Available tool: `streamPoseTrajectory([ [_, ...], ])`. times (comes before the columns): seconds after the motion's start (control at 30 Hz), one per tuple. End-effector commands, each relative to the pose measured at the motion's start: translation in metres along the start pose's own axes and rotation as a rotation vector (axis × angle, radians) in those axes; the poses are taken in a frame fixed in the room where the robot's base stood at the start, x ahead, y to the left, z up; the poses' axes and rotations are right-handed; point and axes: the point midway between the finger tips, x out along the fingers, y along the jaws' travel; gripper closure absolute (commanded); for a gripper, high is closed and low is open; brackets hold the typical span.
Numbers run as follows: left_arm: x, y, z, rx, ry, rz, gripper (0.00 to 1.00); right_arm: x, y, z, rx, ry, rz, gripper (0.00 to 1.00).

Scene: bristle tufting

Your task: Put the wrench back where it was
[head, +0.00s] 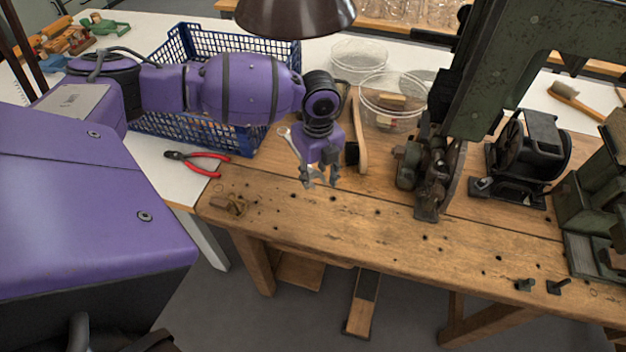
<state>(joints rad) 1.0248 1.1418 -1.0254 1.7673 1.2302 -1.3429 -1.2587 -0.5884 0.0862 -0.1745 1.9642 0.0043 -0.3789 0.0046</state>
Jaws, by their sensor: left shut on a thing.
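The wrench (290,142) is a slim silver tool in the head view. It slants from its ring-like upper end down to my left gripper's fingers. My left gripper (319,178) points down over the left part of the wooden workbench (330,225) and is shut on the wrench. The fingers hide part of the wrench's lower end. I cannot tell whether the wrench touches the bench top. My right gripper is not in view.
Red-handled pliers (200,161) lie left of my gripper, by a blue basket (205,142). A wooden-handled tool (360,135) is close on the right. Clear bowls (392,95) and a dark green machine (490,65) stand beyond. The bench front is mostly clear.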

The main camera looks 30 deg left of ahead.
Motion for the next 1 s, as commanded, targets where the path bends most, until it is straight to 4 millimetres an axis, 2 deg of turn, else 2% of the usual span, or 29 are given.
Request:
streamPoseTrajectory([
  [0.1,0.011,-0.001,0.011,-0.002,-0.002,-0.002,0.98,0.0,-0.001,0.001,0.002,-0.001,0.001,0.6],
  [0.37,0.028,-0.001,0.024,-0.002,-0.002,-0.001,0.98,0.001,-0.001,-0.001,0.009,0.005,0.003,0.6],
  [0.53,0.052,-0.002,0.021,-0.002,0.0,-0.003,0.98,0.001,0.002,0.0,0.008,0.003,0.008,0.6],
  [0.93,0.058,-0.002,0.021,-0.001,-0.001,-0.004,0.98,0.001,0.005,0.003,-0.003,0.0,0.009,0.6],
  [0.97,0.059,-0.001,0.021,-0.001,0.0,-0.003,0.59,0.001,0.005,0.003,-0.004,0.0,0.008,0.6],
  [1.0,0.058,-0.002,0.021,-0.001,-0.001,-0.003,0.54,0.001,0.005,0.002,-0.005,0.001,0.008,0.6],
])
